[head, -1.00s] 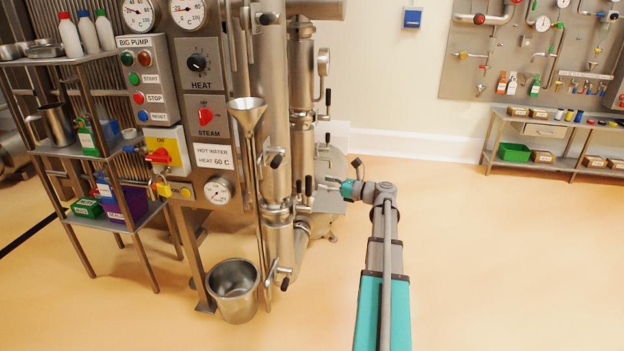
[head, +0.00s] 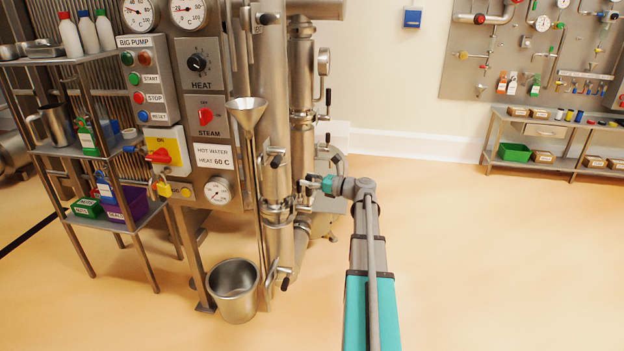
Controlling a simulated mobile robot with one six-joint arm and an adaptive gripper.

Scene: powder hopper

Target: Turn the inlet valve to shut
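Several small valves with black handles sit on the upright steel pipes in the head view, and no label shows which is the inlet valve. One valve (head: 300,208) is on the middle pipe at the height of my gripper. My gripper (head: 307,186) has its fingers pointing left at this valve's black handle, at or very close to it. The fingers are small and overlap the handle and pipe, so I cannot tell whether they touch it or are open or shut.
A steel funnel (head: 246,104) with a long stem stands left of the pipes, above a steel bucket (head: 233,290) on the floor. A control panel (head: 205,135) and a shelf rack (head: 85,153) are farther left. The floor on the right is clear up to a low bench (head: 545,131).

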